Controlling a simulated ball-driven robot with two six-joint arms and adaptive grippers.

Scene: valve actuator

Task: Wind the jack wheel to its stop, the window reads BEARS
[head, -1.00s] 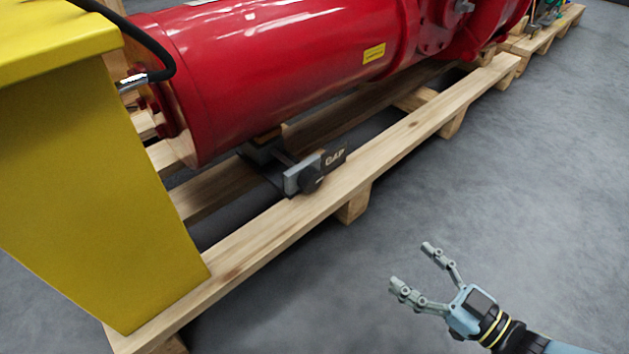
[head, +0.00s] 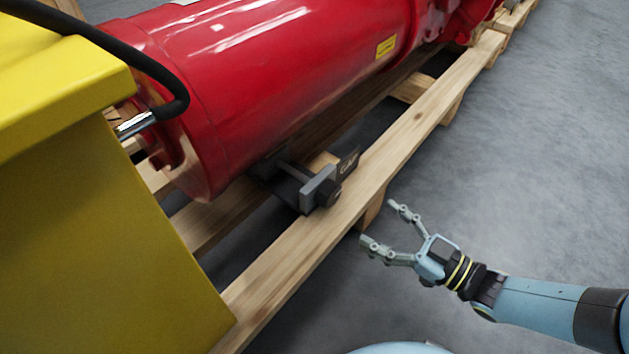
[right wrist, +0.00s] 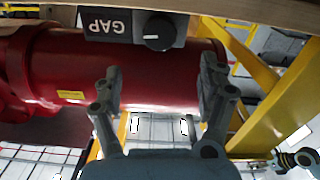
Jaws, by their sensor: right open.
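The jack wheel is a small dark round knob (head: 328,194) on a grey block on the near pallet beam, under the red cylinder (head: 270,80). Beside it a dark window plate (head: 348,163) reads GAP. The right wrist view shows the knob (right wrist: 160,32) with a pale mark, next to the upside-down GAP window (right wrist: 108,23). My right gripper (head: 382,224) is open and empty, right of the knob and apart from it. In its wrist view the knob lies above the space between the spread fingers (right wrist: 160,80). My left gripper is out of view.
A yellow cabinet (head: 90,220) with a black hose (head: 150,65) stands at the left. The wooden pallet beam (head: 400,150) runs diagonally below the red cylinder. The grey floor (head: 540,160) at the right is clear.

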